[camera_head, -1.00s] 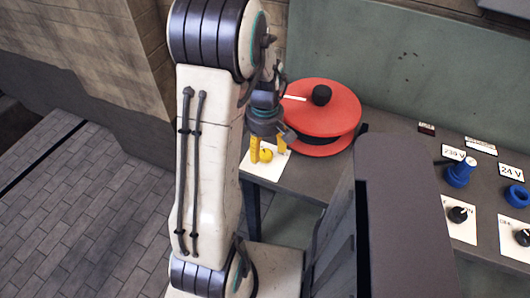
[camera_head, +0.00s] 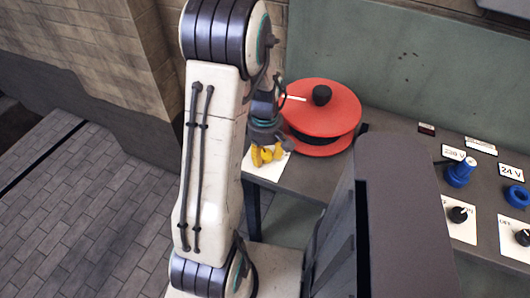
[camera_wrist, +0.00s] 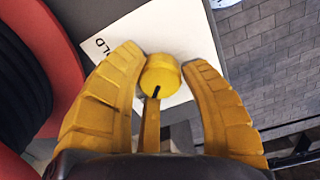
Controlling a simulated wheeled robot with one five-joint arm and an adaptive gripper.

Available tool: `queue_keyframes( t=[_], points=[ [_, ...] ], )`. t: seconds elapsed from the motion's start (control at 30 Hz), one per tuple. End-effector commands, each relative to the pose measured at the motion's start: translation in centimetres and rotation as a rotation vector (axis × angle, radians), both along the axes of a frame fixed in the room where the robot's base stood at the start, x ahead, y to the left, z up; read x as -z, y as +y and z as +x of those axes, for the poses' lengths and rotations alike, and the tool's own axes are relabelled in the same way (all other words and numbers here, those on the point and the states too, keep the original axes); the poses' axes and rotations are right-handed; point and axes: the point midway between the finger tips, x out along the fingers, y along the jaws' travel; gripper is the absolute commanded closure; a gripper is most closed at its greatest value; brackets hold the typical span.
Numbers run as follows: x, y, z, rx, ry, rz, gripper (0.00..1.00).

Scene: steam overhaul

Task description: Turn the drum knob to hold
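The drum knob (camera_wrist: 160,76) is a round yellow knob with a black pointer mark. It stands on a white label card (camera_wrist: 185,35) in the wrist view. The mark points toward the bottom of that view, while printed letters reading "OLD" show at the card's upper left, away from the mark. My gripper (camera_wrist: 164,66) has its two yellow fingers on either side of the knob, with the tips appearing to press against its sides. In the head view, my gripper (camera_head: 267,155) is low over the card at the bench's left end, and the fingers partly hide the knob.
A red drum (camera_head: 322,115) with a black hub stands close beside my gripper; its red rim (camera_wrist: 62,60) shows in the wrist view. Blue connectors (camera_head: 460,172) and black knobs (camera_head: 458,214) sit on the bench's right side. Open paved floor (camera_head: 80,220) lies left.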

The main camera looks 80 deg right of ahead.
Motion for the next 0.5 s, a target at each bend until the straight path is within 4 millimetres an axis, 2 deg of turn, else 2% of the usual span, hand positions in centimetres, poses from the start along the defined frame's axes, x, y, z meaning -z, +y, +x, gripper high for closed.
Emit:
queue_keyframes(
  t=[0.03,0.37,0.5],
  points=[
    [-0.01,0.00,0.00,0.000,0.000,0.000,0.65],
    [0.01,0.00,0.02,-0.001,0.000,0.000,0.95],
    [0.04,0.01,0.04,0.001,0.000,0.000,0.96]
  ],
)
